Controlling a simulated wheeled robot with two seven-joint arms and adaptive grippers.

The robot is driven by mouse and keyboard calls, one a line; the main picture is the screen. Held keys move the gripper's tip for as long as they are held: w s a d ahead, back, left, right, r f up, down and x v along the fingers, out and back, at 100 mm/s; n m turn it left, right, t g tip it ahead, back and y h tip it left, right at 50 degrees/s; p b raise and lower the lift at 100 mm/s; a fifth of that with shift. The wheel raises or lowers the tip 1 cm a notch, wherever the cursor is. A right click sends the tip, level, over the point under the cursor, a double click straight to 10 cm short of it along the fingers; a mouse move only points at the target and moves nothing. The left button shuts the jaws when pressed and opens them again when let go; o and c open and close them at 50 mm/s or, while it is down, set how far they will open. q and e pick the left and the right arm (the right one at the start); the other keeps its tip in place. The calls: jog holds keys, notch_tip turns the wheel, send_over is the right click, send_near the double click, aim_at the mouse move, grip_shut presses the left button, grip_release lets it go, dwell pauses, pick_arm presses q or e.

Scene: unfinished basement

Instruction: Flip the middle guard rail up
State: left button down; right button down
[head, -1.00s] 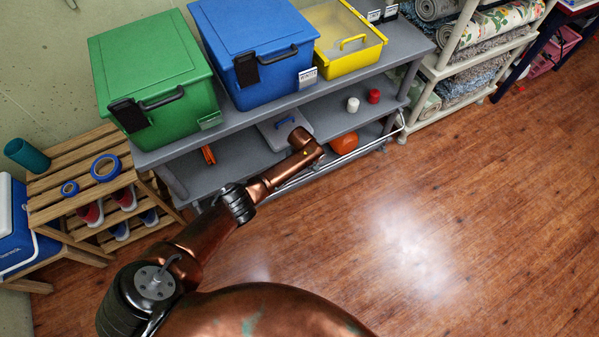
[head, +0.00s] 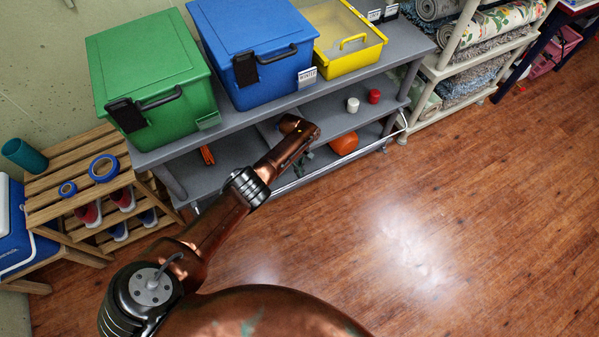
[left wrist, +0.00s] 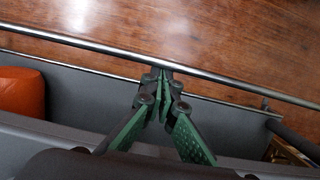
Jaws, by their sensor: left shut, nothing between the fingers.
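The grey shelf unit (head: 221,126) has a thin silver guard rail (head: 345,164) running along its front, low down by the lower shelves. In the left wrist view the rail (left wrist: 80,43) crosses as a metal bar from upper left to right. My left gripper (left wrist: 163,75), with green finger pads, is shut and empty. Its tips overlap the bar in that view; I cannot tell whether they touch it. In the head view the left gripper (head: 304,158) is mostly hidden behind my wrist, in front of the shelves. My right gripper is not in view.
Green (head: 160,70), blue (head: 250,35) and yellow (head: 352,55) bins stand on the top shelf. White (head: 352,104) and red (head: 374,96) small items and an orange object (head: 344,144) are on the shelves below. A wooden rack (head: 60,203) is at left. The floor at right is clear.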

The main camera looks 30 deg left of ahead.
pick_arm(q)
jog(key=shift+d, duration=0.1)
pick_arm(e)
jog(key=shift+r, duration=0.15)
pick_arm(q)
jog(key=shift+s+r, duration=0.1)
jog(key=shift+r, duration=0.1)
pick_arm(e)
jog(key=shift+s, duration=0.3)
pick_arm(q)
jog(key=shift+d+r, duration=0.1)
jog(key=shift+r, duration=0.3)
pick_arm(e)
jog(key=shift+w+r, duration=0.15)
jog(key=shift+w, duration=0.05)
pick_arm(q)
jog(key=shift+r+p, duration=0.35)
jog(key=shift+r, duration=0.3)
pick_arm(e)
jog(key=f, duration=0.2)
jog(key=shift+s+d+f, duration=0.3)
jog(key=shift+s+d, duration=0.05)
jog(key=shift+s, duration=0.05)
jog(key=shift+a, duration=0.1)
